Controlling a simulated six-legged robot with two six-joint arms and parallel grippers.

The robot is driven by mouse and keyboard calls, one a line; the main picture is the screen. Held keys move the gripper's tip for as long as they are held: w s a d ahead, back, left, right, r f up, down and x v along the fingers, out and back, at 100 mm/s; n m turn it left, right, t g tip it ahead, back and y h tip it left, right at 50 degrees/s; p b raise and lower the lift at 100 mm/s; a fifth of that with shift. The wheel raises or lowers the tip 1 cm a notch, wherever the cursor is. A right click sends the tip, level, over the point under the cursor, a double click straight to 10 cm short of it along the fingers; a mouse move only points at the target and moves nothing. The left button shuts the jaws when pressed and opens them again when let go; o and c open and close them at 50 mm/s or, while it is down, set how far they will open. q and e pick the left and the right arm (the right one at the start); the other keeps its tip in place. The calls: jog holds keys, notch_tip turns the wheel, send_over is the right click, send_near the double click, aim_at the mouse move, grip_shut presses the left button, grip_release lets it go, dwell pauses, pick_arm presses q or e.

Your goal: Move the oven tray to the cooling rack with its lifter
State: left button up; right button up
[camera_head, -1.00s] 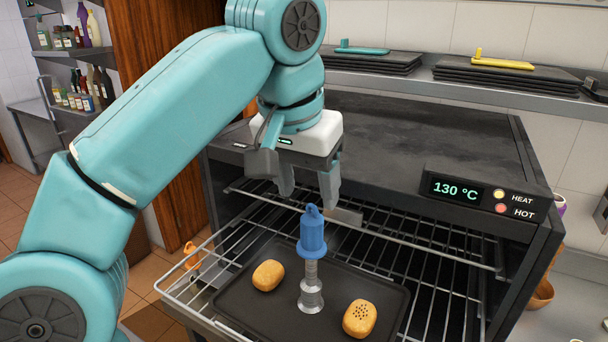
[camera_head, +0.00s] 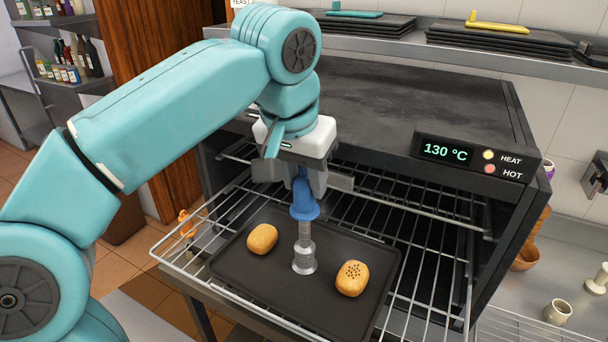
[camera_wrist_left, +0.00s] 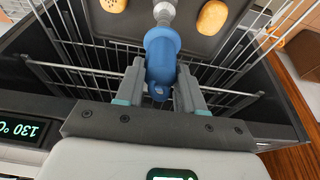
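The dark oven tray (camera_head: 338,312) rests on the pulled-out wire rack at the front of the oven. It carries two buns, a plain one (camera_head: 262,239) and a seeded one (camera_head: 351,279). The lifter (camera_head: 304,248), with a blue handle and a grey ribbed shaft, stands upright on the tray between them. My left gripper (camera_head: 305,190) points down over the lifter, with its fingers on either side of the top of the blue handle (camera_wrist_left: 162,50). The fingers look open, with small gaps beside the handle; contact is hard to tell. My right gripper is not in view.
The oven (camera_head: 400,90) has a display reading 130 °C at its right front. The wire oven rack (camera_head: 175,262) sticks out around the tray. Stacked dark trays with a yellow lever (camera_head: 500,30) lie on the shelf behind. A wire rack (camera_head: 520,328) shows at lower right, near cups.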

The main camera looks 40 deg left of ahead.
pick_arm(q)
grip_shut()
jog(key=m, duration=0.3)
jog(key=shift+h, duration=0.4)
jog(key=m, duration=0.2)
jog(key=shift+a+m+h, duration=0.1)
jog(key=shift+m+h, duration=0.3)
jog(key=shift+m, duration=0.4)
jog(key=shift+f+m+h, duration=0.1)
jog(key=shift+m+h, duration=0.5)
jog(key=shift+m, duration=1)
